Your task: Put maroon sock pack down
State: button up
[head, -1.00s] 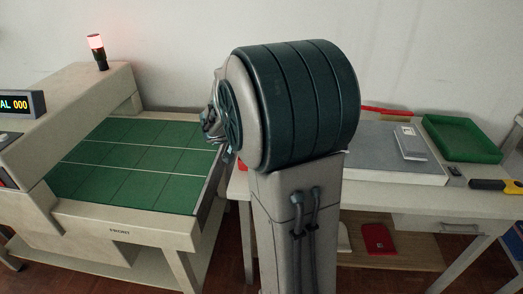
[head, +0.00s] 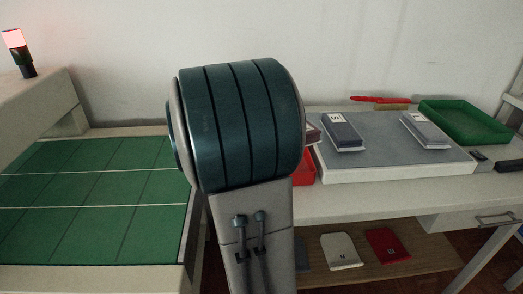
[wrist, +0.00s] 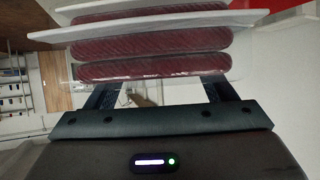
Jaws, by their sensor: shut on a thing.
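In the wrist view my gripper (wrist: 158,88) is shut on the maroon sock pack (wrist: 150,71). The pack shows as stacked, ribbed maroon folds with white card edges, held across the two dark fingers. In the head view my arm hides the gripper. A small brownish-maroon and white edge (head: 314,134) shows just right of my arm, beside the grey board (head: 390,150); it may be the held pack, but I cannot tell surely. Whether the held pack touches anything is hidden.
A dark grey pack marked S (head: 342,132) and a lighter pack (head: 425,130) lie on the board. A red container (head: 304,168) is partly hidden by my arm. A green tray (head: 465,122) stands at back right. Packs, including a red one (head: 387,246), lie on the lower shelf.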

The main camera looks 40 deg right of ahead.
jog(key=w+d+f, duration=0.1)
jog(key=w+f, duration=0.1)
jog(key=w, duration=0.1)
jog(key=w+d+f, duration=0.1)
jog(key=w+f, duration=0.1)
jog(key=w, duration=0.1)
jog(key=w+d+f, duration=0.1)
jog(key=w+f, duration=0.1)
jog(key=w, duration=0.1)
jog(key=shift+w+d, duration=0.15)
jog(key=shift+d, duration=0.2)
jog(key=shift+f, duration=2)
jog(key=shift+f, duration=0.2)
jog(key=o, duration=1.2)
jog(key=shift+c, duration=0.2)
jog(key=shift+r, duration=0.15)
